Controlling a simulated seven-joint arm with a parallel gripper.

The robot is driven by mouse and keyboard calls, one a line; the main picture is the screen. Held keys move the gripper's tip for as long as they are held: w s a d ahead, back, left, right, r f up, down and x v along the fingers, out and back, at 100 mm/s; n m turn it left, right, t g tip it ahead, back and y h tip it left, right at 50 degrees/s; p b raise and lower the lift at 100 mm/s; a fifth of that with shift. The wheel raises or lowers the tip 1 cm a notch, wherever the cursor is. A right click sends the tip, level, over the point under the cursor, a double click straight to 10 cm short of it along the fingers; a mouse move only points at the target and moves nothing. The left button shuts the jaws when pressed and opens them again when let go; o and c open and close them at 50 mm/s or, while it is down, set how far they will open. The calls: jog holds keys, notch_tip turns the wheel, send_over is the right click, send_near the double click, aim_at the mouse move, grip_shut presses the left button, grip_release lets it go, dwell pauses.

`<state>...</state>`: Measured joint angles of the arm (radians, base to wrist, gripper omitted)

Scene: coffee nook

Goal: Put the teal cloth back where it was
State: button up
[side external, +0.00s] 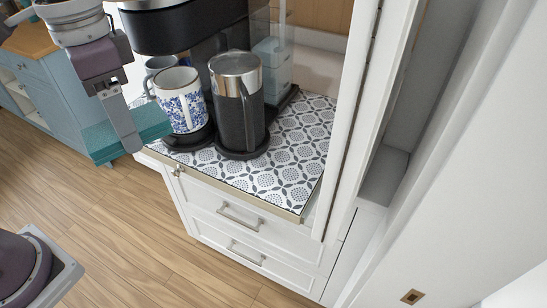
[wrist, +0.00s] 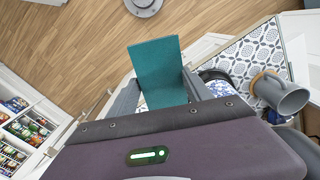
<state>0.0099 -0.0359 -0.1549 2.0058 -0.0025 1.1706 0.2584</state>
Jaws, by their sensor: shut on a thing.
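The teal cloth (side external: 101,142) looks like a flat, stiff slab. My gripper (side external: 132,145) is shut on it and holds it in the air at the left edge of the patterned counter, in front of the blue floral mug. In the wrist view the cloth (wrist: 157,62) sticks out between the two fingers of my gripper (wrist: 160,90). One finger hides part of the cloth in the side view. I cannot tell from the side view how far the cloth is from the mug.
The counter (side external: 285,172) bears the blue floral mug (side external: 184,112), a black canister with a steel top (side external: 238,110), another mug (side external: 158,64) and a coffee machine (side external: 165,30). A white door frame (side external: 352,110) bounds the right. Shelves of goods (wrist: 25,130) show at the wrist view's left.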

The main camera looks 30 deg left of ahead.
jog(key=d+f+m, duration=0.1)
jog(key=d+f, duration=0.3)
jog(key=d, duration=0.3)
jog(key=s+d+f+m, duration=0.1)
jog(key=d+f+m, duration=0.15)
jog(key=d, duration=0.55)
jog(key=d+f+m, duration=0.1)
jog(key=d+f, duration=0.4)
jog(key=d, duration=0.2)
send_over(291, 177)
jog(key=shift+s+r, duration=0.15)
jog(key=shift+s, duration=0.05)
jog(key=shift+w+f, duration=0.2)
jog(key=shift+f, duration=1.55)
jog(key=o, duration=1.3)
jog(key=shift+f, duration=0.15)
notch_tip(291, 177, up, 12)
jog(key=shift+r, duration=0.2)
